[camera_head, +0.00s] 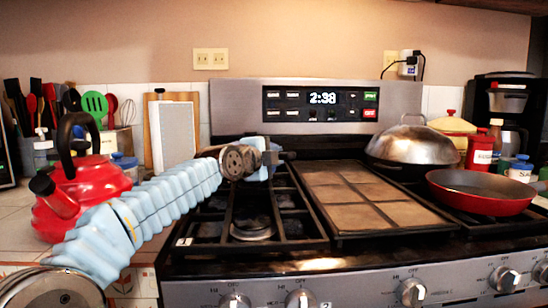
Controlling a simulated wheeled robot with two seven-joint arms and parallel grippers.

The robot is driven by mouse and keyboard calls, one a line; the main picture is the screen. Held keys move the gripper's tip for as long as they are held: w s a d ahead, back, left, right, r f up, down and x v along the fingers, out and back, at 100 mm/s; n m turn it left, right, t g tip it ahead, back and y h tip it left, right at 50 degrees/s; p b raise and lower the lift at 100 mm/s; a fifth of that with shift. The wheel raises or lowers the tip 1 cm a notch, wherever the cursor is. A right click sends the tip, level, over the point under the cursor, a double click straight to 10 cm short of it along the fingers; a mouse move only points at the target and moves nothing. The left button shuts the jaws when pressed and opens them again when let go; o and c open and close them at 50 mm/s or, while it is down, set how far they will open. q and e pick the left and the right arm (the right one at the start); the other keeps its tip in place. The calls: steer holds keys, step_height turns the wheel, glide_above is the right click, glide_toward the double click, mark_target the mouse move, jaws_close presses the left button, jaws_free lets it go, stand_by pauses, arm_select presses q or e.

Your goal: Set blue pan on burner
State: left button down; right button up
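I see no blue pan in the head view. The only open pan is a red one (482,196) with a dark inside, on the right side of the stove. The front left burner (252,228) shows bare under its black grate. My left arm, in a light blue sleeve, reaches in from the left. My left gripper (284,156) is over the rear of the left grate, pointing right and away. It is small and seen from behind, so I cannot tell whether it is open or holds anything. My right gripper is not in view.
A lidded metal wok (404,146) stands at the stove's back right. A flat griddle (365,197) covers the middle. A red kettle (88,178) is on the left, beside my arm. Jars (482,150) and a coffee maker (505,100) crowd the right. Knobs line the front.

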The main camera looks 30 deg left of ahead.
arm_select(q)
steer(key=shift+f+b, duration=0.25)
steer(key=shift+b, duration=0.1)
steer(key=c, duration=0.9)
jaws_free()
